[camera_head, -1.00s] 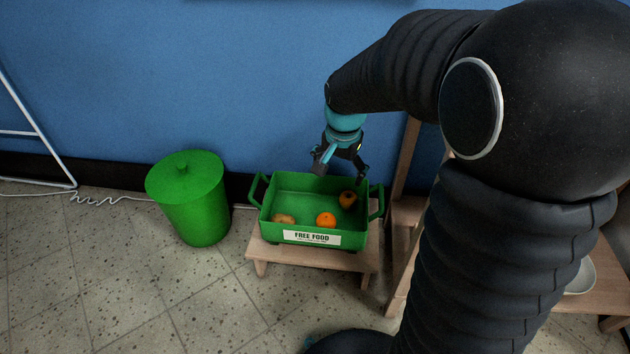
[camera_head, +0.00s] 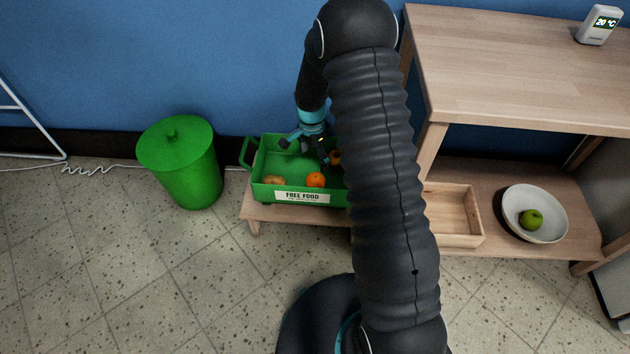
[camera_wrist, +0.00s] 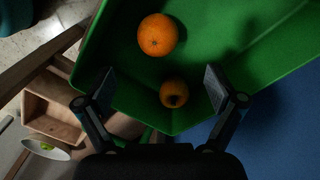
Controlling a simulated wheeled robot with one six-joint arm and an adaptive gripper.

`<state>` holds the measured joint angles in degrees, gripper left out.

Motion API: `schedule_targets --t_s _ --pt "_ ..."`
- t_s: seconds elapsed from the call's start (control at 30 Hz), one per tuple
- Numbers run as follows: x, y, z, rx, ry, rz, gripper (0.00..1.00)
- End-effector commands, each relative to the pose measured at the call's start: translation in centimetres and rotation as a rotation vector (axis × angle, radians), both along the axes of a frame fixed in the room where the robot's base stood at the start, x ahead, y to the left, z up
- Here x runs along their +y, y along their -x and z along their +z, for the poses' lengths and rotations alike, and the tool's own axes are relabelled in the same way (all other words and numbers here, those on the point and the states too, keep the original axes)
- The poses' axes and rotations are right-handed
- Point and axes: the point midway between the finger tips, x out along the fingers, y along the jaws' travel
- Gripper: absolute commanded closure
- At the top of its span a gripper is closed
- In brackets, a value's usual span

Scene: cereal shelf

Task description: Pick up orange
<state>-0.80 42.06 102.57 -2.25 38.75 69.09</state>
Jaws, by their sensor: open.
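An orange (camera_head: 315,180) lies in the green "FREE FOOD" crate (camera_head: 270,189), near its front wall. It also shows in the wrist view (camera_wrist: 157,35), beyond my fingertips and a little left of centre. A darker orange-yellow fruit (camera_wrist: 174,93) with a dark spot lies in a corner of the crate, between my open fingers in that picture. It shows only partly in the head view (camera_head: 335,158), beside my arm. My gripper (camera_head: 308,148) is open and empty over the back part of the crate. A brownish fruit (camera_head: 274,180) lies at the crate's front left.
The crate stands on a low wooden stool (camera_head: 256,213) against the blue wall. A green lidded bin (camera_head: 184,165) stands to its left. A wooden shelf (camera_head: 500,70) on the right holds a wooden tray (camera_head: 455,213) and a white bowl (camera_head: 552,222) with a green apple (camera_head: 530,219).

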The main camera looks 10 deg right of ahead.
Motion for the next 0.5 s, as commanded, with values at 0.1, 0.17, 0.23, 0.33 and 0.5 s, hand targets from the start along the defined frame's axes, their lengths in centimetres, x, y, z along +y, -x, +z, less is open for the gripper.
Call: schedule_targets --t_s 0.1,0.17,0.23,0.33,0.5 --pt "-0.1 0.2 -2.4 0.004 0.001 0.000 0.06" --pt "-0.1 0.3 -3.4 0.003 0.000 0.001 0.06" --pt "-0.1 0.3 -4.3 0.002 0.000 0.001 0.06" --pt "-0.2 0.3 -5.2 0.001 0.000 0.001 0.06" --pt "-0.2 0.4 -5.8 0.001 0.000 0.001 0.06"
